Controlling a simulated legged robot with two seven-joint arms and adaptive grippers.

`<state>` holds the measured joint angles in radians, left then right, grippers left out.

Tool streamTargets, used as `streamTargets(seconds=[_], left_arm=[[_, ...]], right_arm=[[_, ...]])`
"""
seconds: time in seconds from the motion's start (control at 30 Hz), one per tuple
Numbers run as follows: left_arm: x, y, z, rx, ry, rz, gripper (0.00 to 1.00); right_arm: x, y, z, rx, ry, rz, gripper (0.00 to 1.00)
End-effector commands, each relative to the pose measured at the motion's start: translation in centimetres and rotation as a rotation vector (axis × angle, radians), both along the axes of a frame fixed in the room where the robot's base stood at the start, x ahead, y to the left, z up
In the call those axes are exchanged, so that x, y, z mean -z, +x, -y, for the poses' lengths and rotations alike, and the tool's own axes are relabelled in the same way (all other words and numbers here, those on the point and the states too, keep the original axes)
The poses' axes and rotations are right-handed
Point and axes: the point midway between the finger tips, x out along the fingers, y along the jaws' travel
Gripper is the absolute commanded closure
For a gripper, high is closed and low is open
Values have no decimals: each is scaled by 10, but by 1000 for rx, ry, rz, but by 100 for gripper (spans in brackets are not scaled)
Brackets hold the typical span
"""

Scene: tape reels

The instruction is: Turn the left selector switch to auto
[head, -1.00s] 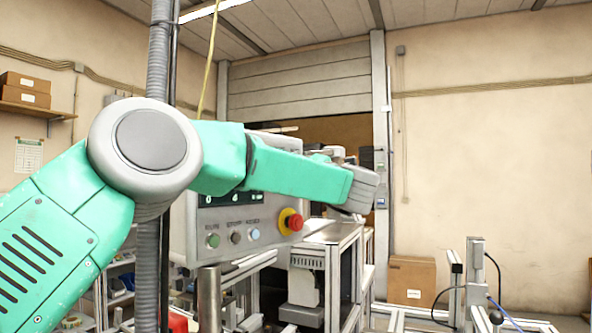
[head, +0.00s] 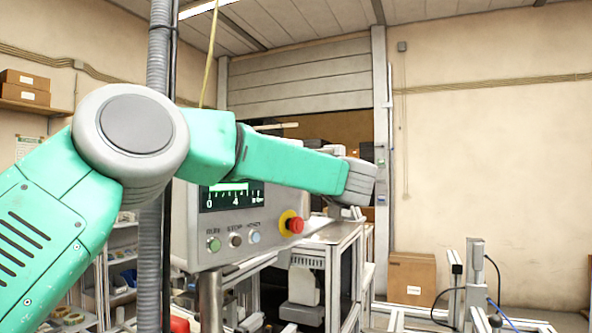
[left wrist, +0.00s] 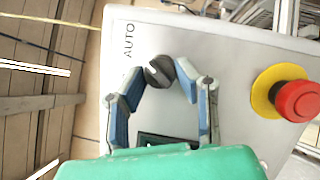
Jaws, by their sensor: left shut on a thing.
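The control box (head: 185,235) stands behind my left arm in the head view; the arm hides its upper part. In the left wrist view, the dark round selector switch (left wrist: 158,72) with a pale pointer mark sits on the grey panel (left wrist: 235,60). The word AUTO (left wrist: 129,40) is printed to its upper left. My left gripper (left wrist: 163,74) has its blue-padded fingers on either side of the switch and is shut on it. The head view does not show the fingers clearly. My right gripper is in neither view.
A red emergency stop button (left wrist: 300,100) on a yellow ring sits right of the switch. Below the display (head: 232,197) is a row with green (head: 214,244), dark and pale buttons. A metal frame (head: 340,245) stands to the right, with a cardboard box (head: 412,278) behind.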

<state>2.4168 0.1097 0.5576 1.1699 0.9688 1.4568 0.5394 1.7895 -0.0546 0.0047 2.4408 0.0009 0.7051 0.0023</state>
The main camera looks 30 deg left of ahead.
Motion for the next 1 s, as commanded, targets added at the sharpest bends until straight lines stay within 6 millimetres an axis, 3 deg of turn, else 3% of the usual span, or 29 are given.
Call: streamTargets(seconds=[0.07,0.1,0.13,0.57,1.0], left_arm=[[-3,0,0,4,2,5,100],[-3,0,0,4,2,5,63],[-2,0,0,3,2,4,53],[-1,-6,7,4,1,3,53],[13,-52,78,4,3,0,53]], right_arm=[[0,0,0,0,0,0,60],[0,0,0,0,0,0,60],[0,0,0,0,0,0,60],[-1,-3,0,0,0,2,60],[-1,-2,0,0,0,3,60]])
